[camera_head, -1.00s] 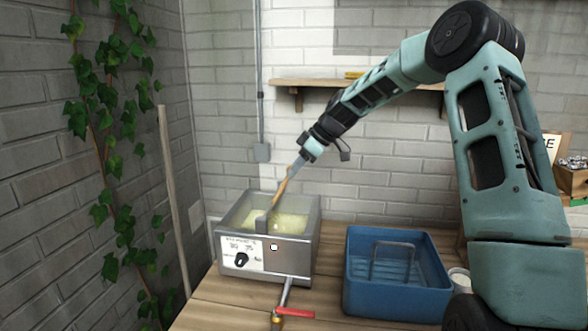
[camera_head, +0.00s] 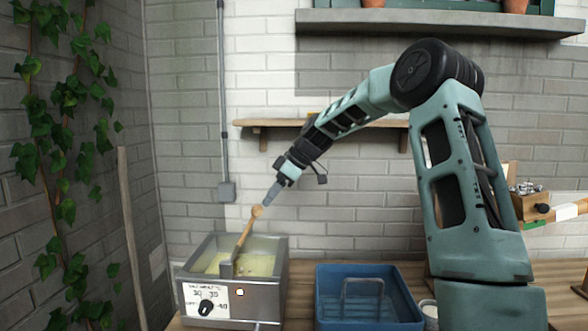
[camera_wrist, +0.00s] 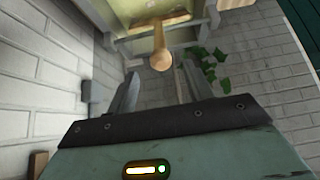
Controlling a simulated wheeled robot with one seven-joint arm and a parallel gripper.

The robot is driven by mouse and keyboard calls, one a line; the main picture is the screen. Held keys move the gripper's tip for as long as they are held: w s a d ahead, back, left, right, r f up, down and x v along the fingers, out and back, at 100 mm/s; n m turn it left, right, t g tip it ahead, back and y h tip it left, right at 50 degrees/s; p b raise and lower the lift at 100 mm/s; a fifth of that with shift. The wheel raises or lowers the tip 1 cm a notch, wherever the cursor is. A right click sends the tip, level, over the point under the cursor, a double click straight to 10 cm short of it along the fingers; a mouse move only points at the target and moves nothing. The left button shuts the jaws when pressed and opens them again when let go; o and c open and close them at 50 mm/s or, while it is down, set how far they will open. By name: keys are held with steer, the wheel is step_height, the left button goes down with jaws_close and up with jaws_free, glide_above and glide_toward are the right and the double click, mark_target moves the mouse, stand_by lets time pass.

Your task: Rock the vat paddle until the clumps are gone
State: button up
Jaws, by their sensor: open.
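The steel vat (camera_head: 262,301) stands at the lower left in the head view, with pale yellow contents (camera_head: 258,265). I cannot make out clumps at this size. The wooden paddle (camera_head: 244,234) leans up and to the right out of the vat, its round knob at the top. The knob (camera_wrist: 161,61) also shows in the wrist view, just beyond and between my fingertips. My gripper (camera_head: 267,202) is open and empty, above and close to the knob. I cannot tell whether a finger touches it.
A blue tub (camera_head: 333,302) with a wire handle stands right of the vat on the wooden bench. A small shelf (camera_head: 355,123) is on the wall behind my arm. A wooden pole (camera_head: 132,235) and ivy (camera_head: 45,160) are at the left. A dial and small lamp (camera_head: 240,292) sit on the vat's front.

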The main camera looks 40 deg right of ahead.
steer(key=b+v, duration=0.1)
steer(key=v, duration=1.1)
steer(key=shift+f, duration=0.3)
steer(key=c, duration=0.7)
steer(key=f+m+y, duration=0.2)
steer(key=f, duration=0.1)
steer(key=d+f+m+y, duration=0.1)
steer(key=f+y, duration=0.1)
steer(key=f, duration=0.2)
steer(key=f+m+y, duration=0.2)
steer(key=f+y, duration=0.1)
steer(key=f, duration=0.1)
steer(key=shift+s+d+f+m+b, duration=0.15)
steer(key=shift+s+d+m+b, duration=0.15)
steer(key=shift+b, duration=0.1)
jaws_close()
steer(key=s+d+f+m+t+y, duration=0.1)
steer(key=d+f+m+t+y, duration=0.3)
steer(key=f+m+t+y, duration=0.45)
steer(key=w+a+r+m+h+p, duration=0.1)
steer(key=w+a+r+h+p, duration=0.2)
steer(key=a, duration=0.7)
steer(key=w+p, duration=0.2)
steer(key=w, duration=0.2)
steer(key=shift+r+g, duration=0.35)
